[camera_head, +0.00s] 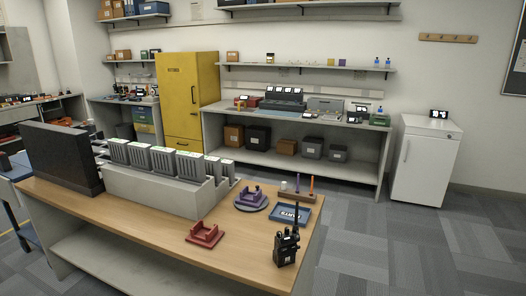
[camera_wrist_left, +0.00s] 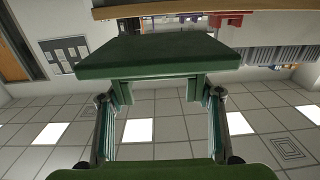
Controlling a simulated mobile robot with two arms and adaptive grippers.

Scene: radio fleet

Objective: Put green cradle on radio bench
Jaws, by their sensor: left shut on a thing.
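The green cradle (camera_wrist_left: 158,57) fills the middle of the left wrist view, with a flat plate at the top and another green part along the bottom edge. My left gripper (camera_wrist_left: 160,97) is shut on it, one finger at each side. The wrist view appears upside down, with ceiling tiles and lights low in it. In the head view neither gripper nor the held cradle shows. A wood-topped bench (camera_head: 150,225) stands in front; a grey bench (camera_head: 345,128) is along the back wall. I cannot tell which one is the radio bench.
On the wooden bench are a red cradle (camera_head: 204,234), a purple cradle (camera_head: 250,196) on a round base, a black radio (camera_head: 286,247), a blue tray (camera_head: 290,214) and a charger rack (camera_head: 150,190). Its front middle is bare. The floor (camera_head: 420,240) at right is clear, beside a white cabinet (camera_head: 424,165).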

